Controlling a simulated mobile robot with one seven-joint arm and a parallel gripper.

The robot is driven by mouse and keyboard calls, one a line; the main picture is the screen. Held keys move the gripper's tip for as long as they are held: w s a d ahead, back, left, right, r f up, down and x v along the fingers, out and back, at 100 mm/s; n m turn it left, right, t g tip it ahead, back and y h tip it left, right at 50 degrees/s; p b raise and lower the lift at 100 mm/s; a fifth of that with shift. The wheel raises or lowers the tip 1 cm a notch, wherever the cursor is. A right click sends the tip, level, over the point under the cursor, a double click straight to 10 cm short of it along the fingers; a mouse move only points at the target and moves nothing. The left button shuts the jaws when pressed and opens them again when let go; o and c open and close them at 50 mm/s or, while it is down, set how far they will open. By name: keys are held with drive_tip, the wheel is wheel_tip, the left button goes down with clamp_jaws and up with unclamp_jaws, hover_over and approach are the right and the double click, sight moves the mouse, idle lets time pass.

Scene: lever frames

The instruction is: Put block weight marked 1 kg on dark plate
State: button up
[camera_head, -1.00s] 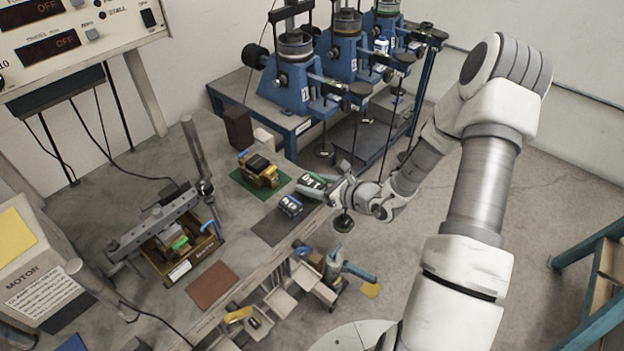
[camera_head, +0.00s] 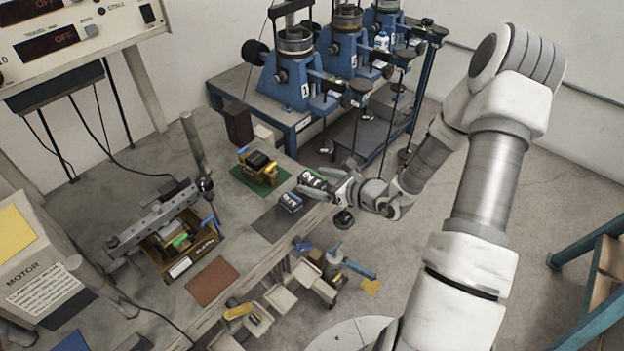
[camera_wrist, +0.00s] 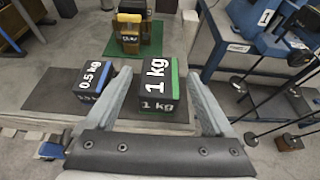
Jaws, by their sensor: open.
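The block weight marked 1 kg (camera_wrist: 158,85) is black with a green side. It also shows in the head view (camera_head: 313,179). It appears to rest on the right end of the dark plate (camera_wrist: 45,93), a flat dark grey mat on the bench (camera_head: 268,226). My gripper (camera_wrist: 161,80) is open, with one finger on each side of the block. The left finger is close to the block, with a gap at the right finger. In the head view my gripper (camera_head: 331,180) is at the bench edge. Exact contact under the block is hidden.
A 0.5 kg block (camera_wrist: 92,80) with a blue side sits on the dark plate, left of the 1 kg block. A yellow-and-black object (camera_head: 257,162) stands on a green mat (camera_head: 270,187) behind. A reddish-brown mat (camera_head: 212,281) lies nearer. Blue presses (camera_head: 290,82) stand beyond.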

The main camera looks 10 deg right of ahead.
drive_tip(key=v, duration=1)
drive_tip(key=shift+s, duration=0.2)
